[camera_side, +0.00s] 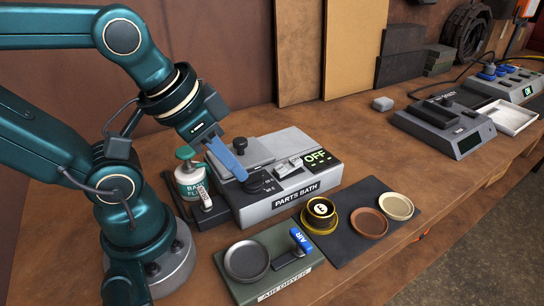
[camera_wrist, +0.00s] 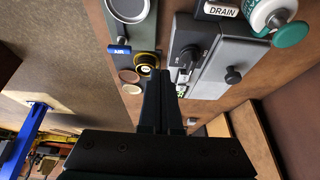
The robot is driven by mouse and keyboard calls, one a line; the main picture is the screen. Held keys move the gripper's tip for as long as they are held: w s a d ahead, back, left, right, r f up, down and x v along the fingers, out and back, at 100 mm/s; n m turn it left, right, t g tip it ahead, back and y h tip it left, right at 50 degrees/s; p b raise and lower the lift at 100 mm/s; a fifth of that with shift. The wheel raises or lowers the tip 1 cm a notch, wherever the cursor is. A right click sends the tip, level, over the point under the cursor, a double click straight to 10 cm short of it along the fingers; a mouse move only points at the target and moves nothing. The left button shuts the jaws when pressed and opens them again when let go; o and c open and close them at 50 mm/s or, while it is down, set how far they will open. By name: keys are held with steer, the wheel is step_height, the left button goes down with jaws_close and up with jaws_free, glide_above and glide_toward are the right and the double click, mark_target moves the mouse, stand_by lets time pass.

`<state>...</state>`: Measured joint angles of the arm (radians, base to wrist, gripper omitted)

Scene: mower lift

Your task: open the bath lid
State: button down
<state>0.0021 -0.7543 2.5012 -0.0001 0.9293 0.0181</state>
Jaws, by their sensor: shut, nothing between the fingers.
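The parts bath (camera_side: 285,203) is a grey box with a dark top panel and an "OFF" display. Its grey lid (camera_side: 284,143) lies flat and closed at the back of the box, with a black knob (camera_side: 240,145) standing up on it. In the wrist view the lid (camera_wrist: 222,52) and its knob (camera_wrist: 233,75) lie to the right of my fingers. My gripper (camera_side: 242,177) is shut and empty, pointing down above the left part of the bath near a black dial (camera_side: 263,183). It is apart from the knob. In the wrist view my gripper (camera_wrist: 160,72) shows closed fingers.
A white and green bottle (camera_side: 189,178) and a "DRAIN" lever (camera_side: 205,198) stand left of the bath. In front are the air dryer (camera_side: 292,281) with its blue handle (camera_side: 300,240) and a dark mat (camera_side: 347,252) with dishes. Boards (camera_side: 298,55) lean behind.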

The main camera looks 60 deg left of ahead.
steer(key=shift+w+r, duration=0.15)
steer(key=shift+w, duration=0.15)
